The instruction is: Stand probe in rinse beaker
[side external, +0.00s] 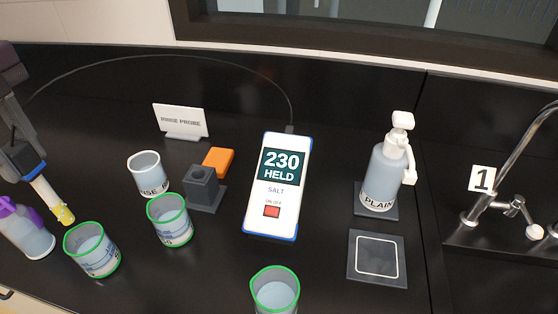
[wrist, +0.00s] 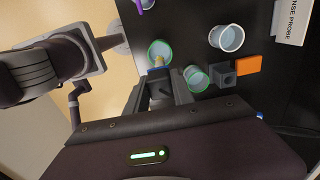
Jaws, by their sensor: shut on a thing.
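My gripper (side external: 34,172) is shut on the probe (side external: 46,193), which has a white shaft and a yellow tip. The probe hangs tilted at the left, its tip above and left of the nearest green-rimmed beaker in the side view. In the wrist view the probe tip (wrist: 159,62) overlaps a green-rimmed beaker (wrist: 161,48); whether it is inside cannot be told. The rinse beaker (side external: 148,178) is white-rimmed, stands upright with liquid, and is to the right of my gripper. It also shows in the wrist view (wrist: 229,38).
Green-rimmed beakers (side external: 92,262) (side external: 170,228) (side external: 275,295) stand in front. A dark holder (side external: 202,190), orange block (side external: 219,160), salt meter (side external: 270,205) and rinse sign (side external: 181,121) are near the rinse beaker. A purple-capped bottle (side external: 30,240) stands at left, a pump bottle (side external: 385,175) at right.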

